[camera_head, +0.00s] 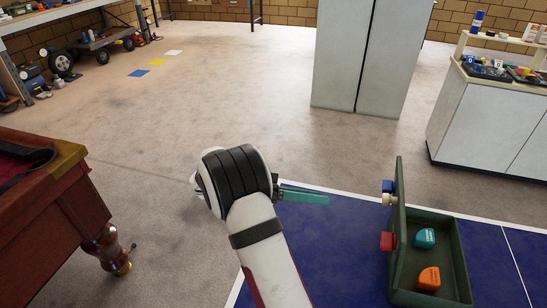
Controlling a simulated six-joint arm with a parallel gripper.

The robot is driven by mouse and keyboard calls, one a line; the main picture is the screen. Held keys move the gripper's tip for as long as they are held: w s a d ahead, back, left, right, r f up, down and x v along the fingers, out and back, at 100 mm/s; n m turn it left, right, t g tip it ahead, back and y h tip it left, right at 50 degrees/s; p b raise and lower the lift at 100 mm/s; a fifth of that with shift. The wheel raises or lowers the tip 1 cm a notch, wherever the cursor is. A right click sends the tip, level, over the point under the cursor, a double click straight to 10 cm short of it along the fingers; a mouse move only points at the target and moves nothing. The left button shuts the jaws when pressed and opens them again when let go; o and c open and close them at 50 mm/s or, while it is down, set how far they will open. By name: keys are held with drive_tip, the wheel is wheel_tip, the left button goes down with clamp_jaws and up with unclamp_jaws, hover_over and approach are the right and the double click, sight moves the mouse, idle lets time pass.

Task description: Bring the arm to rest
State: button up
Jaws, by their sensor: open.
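My arm reaches up from the bottom middle of the head view and ends in a rounded white wrist with dark bands. My gripper (304,195) shows only in part past the right side of this wrist, as a dark mount with slim teal fingers. It hangs over the far left part of the blue table (330,255), near its white edge line. The gap between the fingers is hard to see, and I see nothing held in it.
An open green box (455,262) on the blue table's right side holds a teal block (425,238) and an orange block (429,279). Its raised lid stands at its left. A wooden pool table (50,215) is at left. Grey cabinets (362,50) stand behind. Floor between is clear.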

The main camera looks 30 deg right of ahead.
drive_tip(key=s+a+r+n+t+y, duration=0.25)
drive_tip(key=s+a+n+y, duration=0.25)
drive_tip(key=s+a+y, duration=0.6)
drive_tip(key=s+a+f+n+t+y, duration=0.1)
drive_tip(key=s+a+n+t+y, duration=0.3)
drive_tip(key=s+a, duration=0.6)
drive_tip(key=a+n+t, duration=0.1)
drive_tip(key=a, duration=0.2)
drive_tip(key=shift+s+f+y, duration=0.15)
drive_tip(key=shift+f+y, duration=0.15)
drive_tip(key=shift+f, duration=0.1)
